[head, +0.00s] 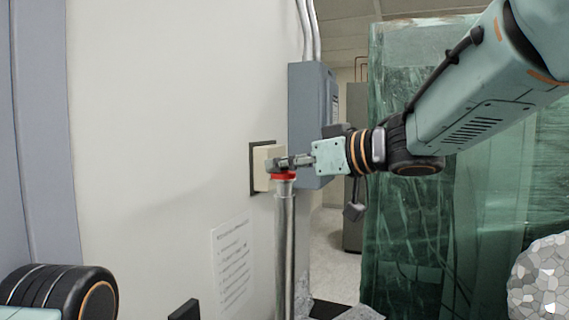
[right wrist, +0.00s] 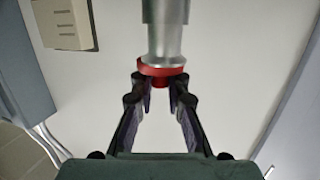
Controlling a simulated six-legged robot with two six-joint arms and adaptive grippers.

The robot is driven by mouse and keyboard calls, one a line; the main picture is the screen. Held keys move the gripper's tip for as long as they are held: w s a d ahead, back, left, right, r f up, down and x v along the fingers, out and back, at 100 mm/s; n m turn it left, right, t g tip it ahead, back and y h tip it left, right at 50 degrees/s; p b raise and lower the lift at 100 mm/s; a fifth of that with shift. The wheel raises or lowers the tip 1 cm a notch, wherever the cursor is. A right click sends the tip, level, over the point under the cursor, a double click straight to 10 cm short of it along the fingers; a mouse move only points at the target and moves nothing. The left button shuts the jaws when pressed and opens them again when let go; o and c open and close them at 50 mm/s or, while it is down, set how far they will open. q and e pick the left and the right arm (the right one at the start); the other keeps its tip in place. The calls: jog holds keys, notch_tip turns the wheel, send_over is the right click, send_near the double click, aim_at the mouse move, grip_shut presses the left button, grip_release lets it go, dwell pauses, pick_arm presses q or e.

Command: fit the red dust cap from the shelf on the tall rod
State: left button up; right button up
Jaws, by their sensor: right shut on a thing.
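The red dust cap (head: 285,177) is at the top end of the tall metal rod (head: 286,245). In the right wrist view the cap (right wrist: 162,68) meets the end of the rod (right wrist: 165,38) with no clear gap. Whether it is fully seated I cannot tell. My right gripper (head: 280,164) comes in from the right and is shut on the cap, above its red rim. In the right wrist view the fingertips (right wrist: 159,84) flank the cap's small red knob. My left gripper is out of view; only part of my left arm shows at lower left.
A pale switch box (head: 265,168) is on the wall just behind the rod. A grey-blue cabinet (head: 311,122) with pipes is behind my gripper. A paper notice (head: 232,265) hangs left of the rod. Green glassy panels (head: 405,235) and a pale faceted object (head: 541,280) stand right.

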jog(key=shift+f, duration=0.25)
jog(key=shift+s, duration=0.1)
jog(key=o, duration=0.8)
jog(key=shift+d+r, duration=0.1)
